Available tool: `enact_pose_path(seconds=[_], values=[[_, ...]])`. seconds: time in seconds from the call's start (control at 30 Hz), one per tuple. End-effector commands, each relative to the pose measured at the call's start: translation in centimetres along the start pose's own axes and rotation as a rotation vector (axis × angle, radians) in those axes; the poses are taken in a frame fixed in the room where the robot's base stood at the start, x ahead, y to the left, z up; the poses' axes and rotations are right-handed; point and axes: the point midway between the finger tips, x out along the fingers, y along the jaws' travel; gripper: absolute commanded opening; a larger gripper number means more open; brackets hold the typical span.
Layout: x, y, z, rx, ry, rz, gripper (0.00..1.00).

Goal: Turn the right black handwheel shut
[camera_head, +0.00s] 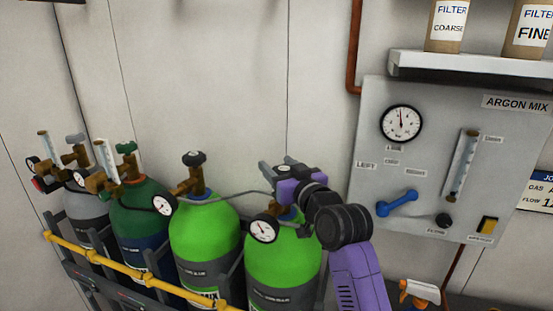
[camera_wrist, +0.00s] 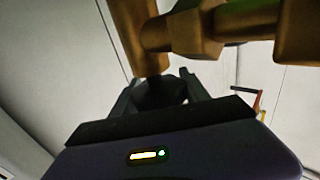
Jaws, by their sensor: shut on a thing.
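The right black handwheel (camera_wrist: 160,93) is a dark round shape between my gripper's fingers in the wrist view, close to a brass valve body (camera_wrist: 195,30). My gripper (camera_wrist: 158,86) is shut on it. In the head view my gripper (camera_head: 275,169) is at the top of the right green cylinder (camera_head: 283,262), and my wrist hides most of the valve there. The wheel's turned position cannot be told. The left black handwheel (camera_head: 194,158) sits on top of the other green cylinder (camera_head: 203,240).
Round gauges (camera_head: 262,228) and a grey hose (camera_head: 235,194) are close to my gripper. A yellow rail (camera_head: 120,268) runs before the cylinders. A panel (camera_head: 435,115) with a blue lever (camera_head: 397,203) is at the right, below a shelf (camera_head: 470,66). A spray bottle (camera_head: 420,291) stands lower right.

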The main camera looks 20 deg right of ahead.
Motion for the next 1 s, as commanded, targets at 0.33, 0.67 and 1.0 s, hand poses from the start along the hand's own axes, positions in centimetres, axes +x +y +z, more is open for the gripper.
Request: enact_pose_path(seconds=[0.33, 0.67, 1.0], values=[[-0.01, 0.3, -0.01, 0.001, 0.0, 0.146, 0.13], [-0.02, 0.52, 0.08, 0.002, 0.001, 0.194, 0.13], [-0.02, 0.56, 0.14, 0.001, 0.0, 0.196, 0.13]])
